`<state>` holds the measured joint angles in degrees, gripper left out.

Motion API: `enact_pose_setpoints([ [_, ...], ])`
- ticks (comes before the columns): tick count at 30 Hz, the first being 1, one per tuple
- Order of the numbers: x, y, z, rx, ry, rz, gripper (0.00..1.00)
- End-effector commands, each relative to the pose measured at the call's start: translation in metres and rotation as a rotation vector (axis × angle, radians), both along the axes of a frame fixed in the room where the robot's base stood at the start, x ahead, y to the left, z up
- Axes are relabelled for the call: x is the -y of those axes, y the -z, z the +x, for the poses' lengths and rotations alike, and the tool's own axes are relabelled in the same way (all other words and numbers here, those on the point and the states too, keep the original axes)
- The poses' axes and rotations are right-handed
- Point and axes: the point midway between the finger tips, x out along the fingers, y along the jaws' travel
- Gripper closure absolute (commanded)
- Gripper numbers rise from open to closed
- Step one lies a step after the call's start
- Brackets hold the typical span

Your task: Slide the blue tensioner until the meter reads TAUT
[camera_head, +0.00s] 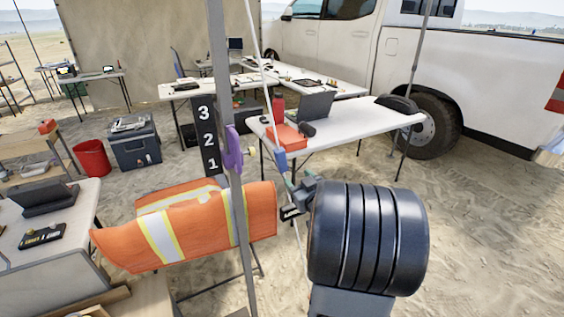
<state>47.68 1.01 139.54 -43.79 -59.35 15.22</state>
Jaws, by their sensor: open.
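A small blue piece, apparently the blue tensioner (281,160), sits on a thin pale line (263,82) that slants down from the top, right of the grey pole. My gripper (288,199) is just below the blue piece, close to the line, at the end of my dark ribbed arm. Its jaws are open and look empty. It is small here, and I cannot tell whether a finger touches the line. I see no meter that reads TAUT. A black board with the numbers 3, 2, 1 (206,137) hangs beside the pole.
The grey pole (219,60) stands left of my gripper, with a purple item (232,150) on it. An orange vest (185,228) lies over a chair below. A white table (345,125) with a laptop and red items stands behind. Sandy ground at right is open.

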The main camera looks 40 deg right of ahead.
Motion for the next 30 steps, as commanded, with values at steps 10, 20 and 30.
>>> enact_pose_setpoints([
  [10, 0.012, -0.001, 0.066, -0.002, -0.003, 0.000, 0.38],
  [20, 0.021, -0.001, 0.110, -0.001, -0.001, -0.001, 0.38],
  [30, 0.023, 0.000, 0.122, -0.001, 0.000, -0.001, 0.38],
])
